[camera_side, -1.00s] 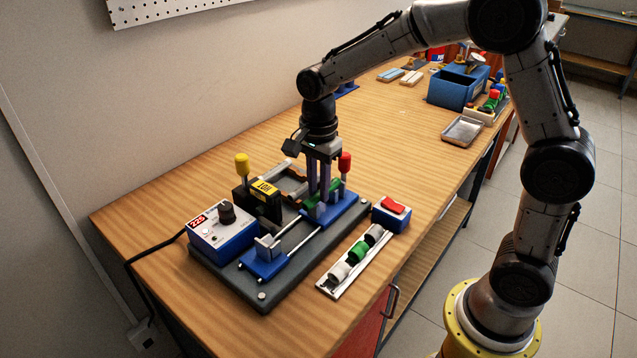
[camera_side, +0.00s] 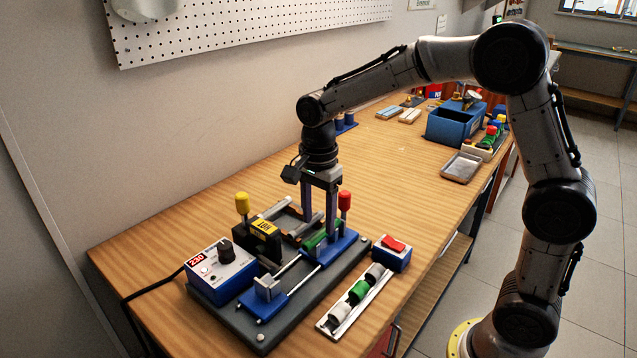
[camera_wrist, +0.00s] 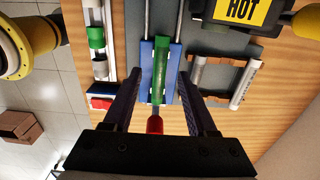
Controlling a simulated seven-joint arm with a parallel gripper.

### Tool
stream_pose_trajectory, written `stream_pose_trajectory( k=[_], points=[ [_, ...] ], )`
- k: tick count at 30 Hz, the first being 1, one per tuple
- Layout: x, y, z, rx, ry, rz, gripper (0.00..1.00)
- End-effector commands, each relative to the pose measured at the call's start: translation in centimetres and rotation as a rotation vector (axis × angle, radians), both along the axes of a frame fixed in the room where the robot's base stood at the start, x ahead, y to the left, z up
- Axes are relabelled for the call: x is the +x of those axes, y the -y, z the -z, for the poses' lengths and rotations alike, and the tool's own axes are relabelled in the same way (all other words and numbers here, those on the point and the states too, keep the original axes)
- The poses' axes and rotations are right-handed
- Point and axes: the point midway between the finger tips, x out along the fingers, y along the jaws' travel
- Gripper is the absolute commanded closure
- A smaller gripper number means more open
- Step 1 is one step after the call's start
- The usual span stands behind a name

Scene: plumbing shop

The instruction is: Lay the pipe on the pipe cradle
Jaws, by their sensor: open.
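My gripper (camera_side: 318,226) points down over this block. In the wrist view its two fingers stand apart, one on each side of the pipe, with gaps between. The pipe looks level along the block; its underside is hidden. In the side view the fingers partly hide the pipe (camera_side: 316,241).
A post with a red knob (camera_side: 345,201) stands close beside my gripper. A yellow knob (camera_side: 242,203), a black HOT block (camera_side: 258,241) and a control box (camera_side: 221,271) stand left. A rack with pale rods (camera_wrist: 244,86) lies behind. A fittings strip (camera_side: 356,301) lies in front.

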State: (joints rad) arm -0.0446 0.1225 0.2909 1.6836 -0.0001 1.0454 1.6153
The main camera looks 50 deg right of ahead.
Motion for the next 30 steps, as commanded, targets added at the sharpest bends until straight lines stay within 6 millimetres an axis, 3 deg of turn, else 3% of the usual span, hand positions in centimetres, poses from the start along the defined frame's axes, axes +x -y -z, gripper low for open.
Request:
stream_pose_trajectory(
  k=[6,12,22,26,30],
  points=[
    [0.1,0.0,-5.1,0.000,0.007,0.000,0.42],
    [0.1,0.0,-8.8,0.000,0.005,0.000,0.42],
    [-0.3,0.1,-12.4,0.001,0.029,0.003,0.42],
    [-2.8,0.5,-15.2,0.004,0.095,0.010,0.42],
    [-8.1,1.0,-16.9,-0.001,0.180,-0.063,0.42]
  ],
)
